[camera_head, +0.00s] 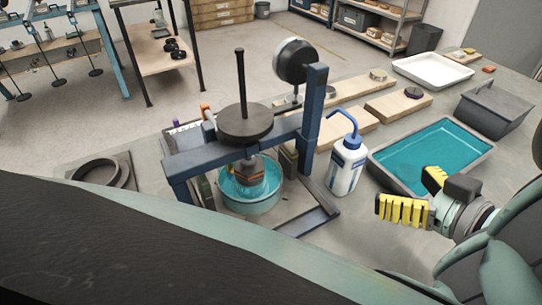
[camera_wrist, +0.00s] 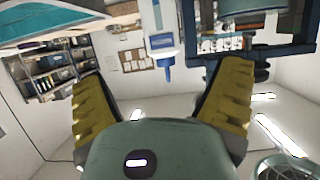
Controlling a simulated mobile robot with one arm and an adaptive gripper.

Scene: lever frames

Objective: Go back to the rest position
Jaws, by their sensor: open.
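My gripper (camera_head: 408,195) is at the right of the head view, in front of the blue-green tray. Its yellow ribbed fingers are apart and nothing is between them. In the wrist view my gripper (camera_wrist: 165,95) also shows two spread, empty fingers. That view looks upside down across the room. A blue lever frame (camera_head: 312,110) stands left of my gripper, with a dark disc weight (camera_head: 246,121) on its upright rod. A round metal pan with blue-green liquid (camera_head: 250,200) sits under the frame. My gripper touches none of these.
A white wash bottle with a blue spout (camera_head: 346,168) stands between the frame and my gripper. The blue-green tray (camera_head: 455,122), a dark lidded box (camera_head: 494,108), wooden boards (camera_head: 398,103) and a white tray (camera_head: 432,62) lie behind. A dark ring (camera_head: 98,173) lies at left.

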